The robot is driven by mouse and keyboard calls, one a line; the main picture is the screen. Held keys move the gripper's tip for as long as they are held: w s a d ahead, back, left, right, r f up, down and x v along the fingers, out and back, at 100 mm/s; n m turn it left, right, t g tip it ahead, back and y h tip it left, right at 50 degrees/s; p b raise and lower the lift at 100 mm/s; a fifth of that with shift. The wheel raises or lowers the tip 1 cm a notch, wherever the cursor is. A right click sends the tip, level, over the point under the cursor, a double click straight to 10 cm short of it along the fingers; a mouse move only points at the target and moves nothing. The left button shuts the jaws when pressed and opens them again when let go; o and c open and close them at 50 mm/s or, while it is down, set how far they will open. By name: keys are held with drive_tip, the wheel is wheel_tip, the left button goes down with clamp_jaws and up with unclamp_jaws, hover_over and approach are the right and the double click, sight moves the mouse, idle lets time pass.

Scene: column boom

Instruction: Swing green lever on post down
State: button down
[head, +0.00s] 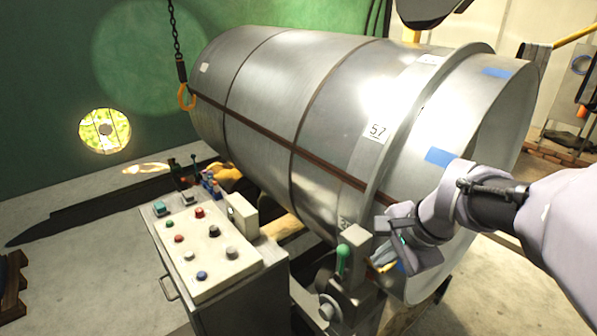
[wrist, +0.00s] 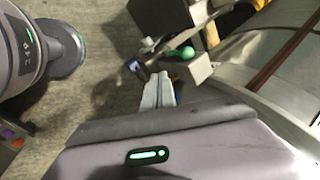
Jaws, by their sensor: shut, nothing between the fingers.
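The green lever (head: 342,262) stands upright beside a grey box-topped post (head: 356,242) in front of the big metal drum. Its green handle also shows in the wrist view (wrist: 181,53), next to the grey post (wrist: 192,70). My gripper (head: 383,264) is just right of the post in the head view, with its fingers partly hidden behind the forearm parts. In the wrist view my gripper (wrist: 158,90) is shut and empty, its fingertips pointing toward the post and slightly left of it. I see a gap between the fingertips and the green handle.
The large metal drum (head: 285,95) fills the middle. A control panel (head: 205,240) with several buttons stands left of the post. A chain with an orange hook (head: 186,97) hangs at the drum's left. Open floor (head: 95,240) lies at the far left.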

sight(354, 258)
drive_tip(key=w+a+f+b, duration=0.1)
drive_tip(key=w+f, duration=0.1)
drive_tip(key=f, duration=0.1)
drive_tip(key=w+f+b, duration=0.1)
drive_tip(key=w+f, duration=0.1)
drive_tip(key=w+a+f+b, duration=0.1)
drive_tip(key=w+f, duration=0.1)
drive_tip(key=f, duration=0.1)
drive_tip(key=shift+w+a+f, duration=0.3)
drive_tip(key=shift+w, duration=0.05)
drive_tip(key=shift+w+a+r, duration=0.1)
drive_tip(key=shift+w+a, duration=0.1)
drive_tip(key=shift+w, duration=0.2)
drive_tip(key=shift+r, duration=0.15)
